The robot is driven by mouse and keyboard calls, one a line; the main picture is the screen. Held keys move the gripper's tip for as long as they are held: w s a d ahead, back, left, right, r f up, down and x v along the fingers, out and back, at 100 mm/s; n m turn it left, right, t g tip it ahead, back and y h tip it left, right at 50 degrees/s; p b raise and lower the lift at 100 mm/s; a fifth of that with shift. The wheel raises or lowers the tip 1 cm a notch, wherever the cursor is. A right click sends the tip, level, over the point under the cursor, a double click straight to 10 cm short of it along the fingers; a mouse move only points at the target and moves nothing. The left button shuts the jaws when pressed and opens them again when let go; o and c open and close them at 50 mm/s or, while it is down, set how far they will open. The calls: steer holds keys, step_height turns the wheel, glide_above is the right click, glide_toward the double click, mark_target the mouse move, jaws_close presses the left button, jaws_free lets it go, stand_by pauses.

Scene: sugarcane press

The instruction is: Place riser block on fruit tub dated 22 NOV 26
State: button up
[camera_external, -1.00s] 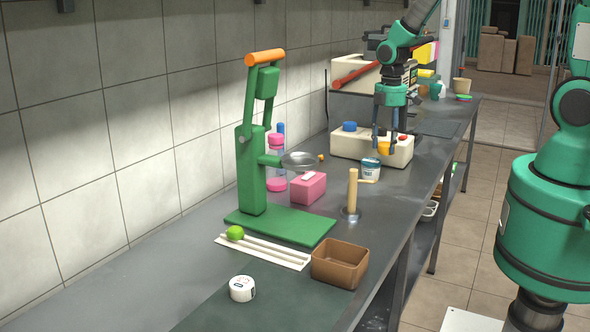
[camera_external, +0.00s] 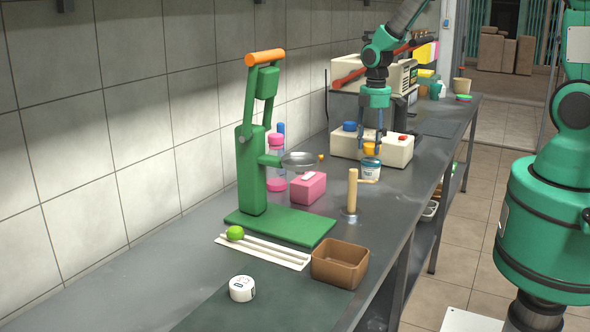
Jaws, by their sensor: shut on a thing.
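My gripper (camera_external: 371,145), pointing down, is shut on a small orange-yellow block (camera_external: 371,149), which I take as the riser block. It is right above a white tub with a blue-green label (camera_external: 370,169), in front of the cream box. The block's underside is at the tub's top edge in the picture; I cannot tell whether they touch. Another white tub (camera_external: 242,288) stands at the front on the dark mat. The dates on both tubs are too small to read.
A cream box with blue and red knobs (camera_external: 400,151) is close behind my gripper. A wooden post (camera_external: 352,191), a pink block (camera_external: 308,190) and the green press (camera_external: 250,170) stand nearer. A brown bin (camera_external: 340,264) is at the front edge.

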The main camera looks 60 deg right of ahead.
mark_target(372, 145)
steer(key=shift+f, duration=1.25)
steer(key=shift+f, duration=0.15)
steer(key=o, duration=1.2)
steer(key=shift+c, duration=0.2)
step_height(372, 145, up, 12)
steer(key=p, duration=0.1)
steer(key=shift+r, duration=0.25)
